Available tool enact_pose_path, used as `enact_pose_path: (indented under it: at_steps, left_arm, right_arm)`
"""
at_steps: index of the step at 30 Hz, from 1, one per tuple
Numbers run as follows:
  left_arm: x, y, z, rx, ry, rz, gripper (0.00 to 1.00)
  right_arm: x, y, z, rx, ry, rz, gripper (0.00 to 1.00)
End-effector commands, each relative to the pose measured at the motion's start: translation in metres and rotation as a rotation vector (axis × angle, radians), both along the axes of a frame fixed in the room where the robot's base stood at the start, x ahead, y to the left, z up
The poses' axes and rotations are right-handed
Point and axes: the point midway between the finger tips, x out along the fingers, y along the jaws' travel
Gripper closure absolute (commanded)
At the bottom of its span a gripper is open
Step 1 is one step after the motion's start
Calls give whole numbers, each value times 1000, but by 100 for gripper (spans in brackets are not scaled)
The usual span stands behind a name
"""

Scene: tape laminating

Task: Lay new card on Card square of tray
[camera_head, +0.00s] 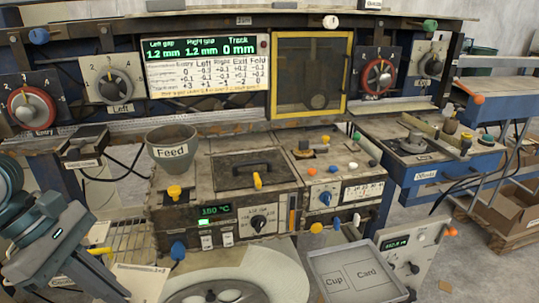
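The tray (316,262) is a shallow grey tray at the bottom right of centre, with a square marked Cup (334,284) on its left and the Card square (366,275) on its right. Both squares look bare. No new card can be clearly made out; a pale labelled sheet (140,279) lies at the lower left, and I cannot tell what it is. My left arm comes in at the lower left, and its grey gripper (75,258) is left of that sheet, far from the tray; whether its fingers are open is unclear. My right gripper is not in view.
A machine with a Feed cup (172,150), a temperature display (215,210) and several knobs stands behind the tray. A round pale disc (240,275) lies left of the tray. A tilted control panel (412,255) stands close on its right. A wire rack (125,238) is beside my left arm.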

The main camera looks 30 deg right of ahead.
Motion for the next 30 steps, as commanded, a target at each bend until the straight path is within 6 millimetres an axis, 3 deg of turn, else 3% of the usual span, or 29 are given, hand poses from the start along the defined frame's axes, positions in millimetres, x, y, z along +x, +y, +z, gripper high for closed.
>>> enact_pose_path:
  at_steps: [8,14,21,24,30]
  left_arm:
    - [4,23,-48,8,0,-152,100]
    - [2,56,-108,12,0,-354,100]
    - [-19,112,-192,13,5,-668,100]
    - [-29,134,-219,9,9,-786,100]
    - [-46,161,-251,-3,20,-939,100]
  right_arm:
    - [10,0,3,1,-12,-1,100]
    - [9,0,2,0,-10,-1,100]
    - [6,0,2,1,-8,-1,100]
    - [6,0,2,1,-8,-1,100]
    - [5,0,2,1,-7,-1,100]
